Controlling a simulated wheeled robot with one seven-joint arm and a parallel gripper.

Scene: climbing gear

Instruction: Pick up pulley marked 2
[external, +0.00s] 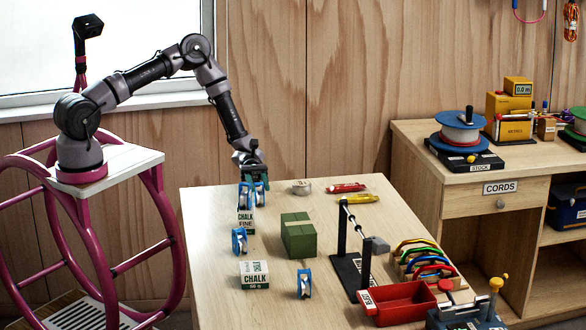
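Several small blue pulleys with pale wheels are on the table. One pulley (240,242) stands at the table's left side, and another pulley (304,284) stands nearer the front. Blue pulley parts (245,197) also show directly below my gripper (253,181), just above and behind the box marked CHALK FINE (246,222). I cannot tell whether these are one pulley or two. No number on any pulley is readable, so I cannot tell which is marked 2. My gripper points down at these blue parts. Its fingertips are too small and overlapped to show whether they are open or shut.
A green block (299,236) and a CHALK box (254,274) stand nearby. A tape roll (301,187), red and yellow tools (347,188), a black stand (347,270), a red tray (398,303) and coloured carabiners (428,262) lie further right.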

